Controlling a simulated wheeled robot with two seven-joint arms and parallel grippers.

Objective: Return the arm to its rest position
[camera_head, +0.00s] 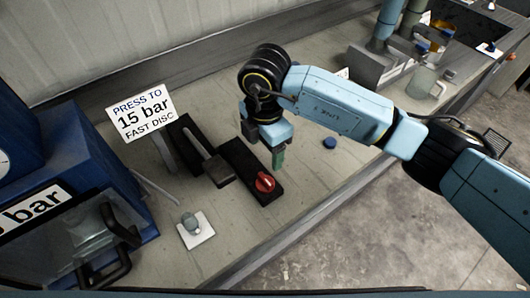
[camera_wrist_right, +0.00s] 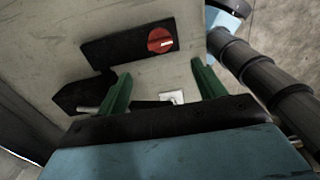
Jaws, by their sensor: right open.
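My right arm (camera_head: 340,105) reaches in from the right side of the head view, over the bench. My right gripper (camera_head: 278,158) hangs above the bench close to a black block with a red knob (camera_head: 264,182). In the right wrist view its two green fingers (camera_wrist_right: 158,88) are spread apart with nothing held between them. The red knob also shows in the right wrist view (camera_wrist_right: 161,40), beyond the fingers and apart from them. My left gripper is not in view.
A sign reading "PRESS TO 15 bar" (camera_head: 141,113) stands by a black lever (camera_head: 208,160). A blue press (camera_head: 75,190) is at the left. A small grey part lies on a white square (camera_head: 196,234). A blue cap (camera_head: 329,142) and metal holders (camera_head: 375,70) are to the right.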

